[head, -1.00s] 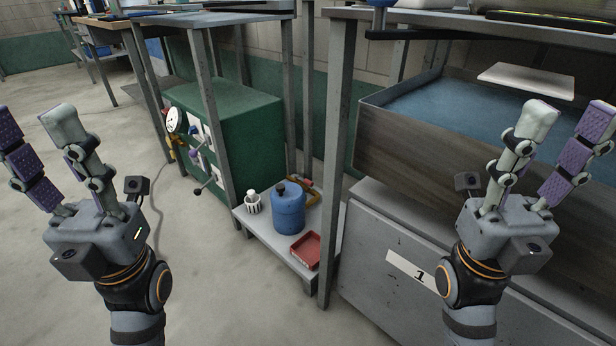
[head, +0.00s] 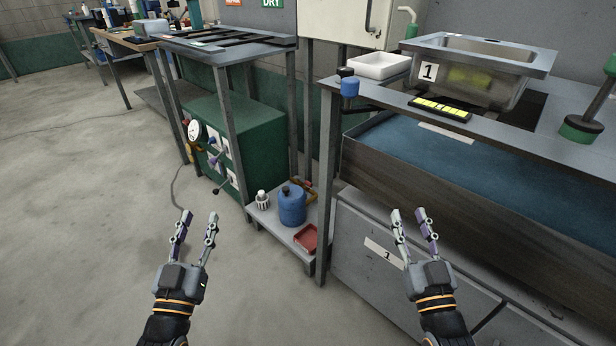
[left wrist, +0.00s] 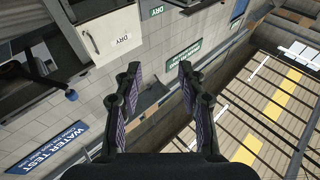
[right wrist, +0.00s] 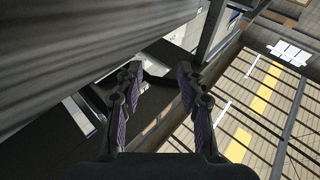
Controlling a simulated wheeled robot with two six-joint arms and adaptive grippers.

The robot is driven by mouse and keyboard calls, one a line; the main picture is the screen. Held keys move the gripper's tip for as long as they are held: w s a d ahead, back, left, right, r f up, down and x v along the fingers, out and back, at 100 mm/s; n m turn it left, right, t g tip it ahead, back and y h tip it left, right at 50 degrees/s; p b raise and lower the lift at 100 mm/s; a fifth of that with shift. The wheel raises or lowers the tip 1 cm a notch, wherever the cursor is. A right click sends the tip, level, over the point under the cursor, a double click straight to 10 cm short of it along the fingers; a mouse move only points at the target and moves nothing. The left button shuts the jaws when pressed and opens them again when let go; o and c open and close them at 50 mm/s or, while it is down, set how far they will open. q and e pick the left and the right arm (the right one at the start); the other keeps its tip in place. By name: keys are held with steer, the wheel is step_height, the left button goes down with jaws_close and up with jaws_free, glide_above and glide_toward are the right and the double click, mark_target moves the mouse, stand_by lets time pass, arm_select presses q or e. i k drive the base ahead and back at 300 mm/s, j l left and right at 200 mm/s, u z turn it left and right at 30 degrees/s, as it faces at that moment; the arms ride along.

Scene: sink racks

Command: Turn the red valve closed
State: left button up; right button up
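I cannot clearly make out a red valve in any view. A green cabinet (head: 250,140) stands under the left bench in the head view. Its left face carries a white round gauge (head: 194,130), small white panels and several small knobs or levers, including a purple one (head: 215,160) and a dark one (head: 217,191); they are too small to tell their settings. My left gripper (head: 196,214) is open and empty, pointing up in front of the cabinet, apart from it. My right gripper (head: 408,212) is open and empty in front of the grey sink cabinet.
A low shelf (head: 266,218) holds a blue jug (head: 292,206), a small white bottle (head: 262,199) and a red tray (head: 306,238). A sink bench with a metal basin (head: 480,75) stands at the right. A bench post (head: 327,190) stands between. The floor at the left is clear.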

mark_target(309, 184)
steer(key=i+j+u, duration=0.1)
steer(key=i+j, duration=1.25)
steer(key=i, duration=0.4)
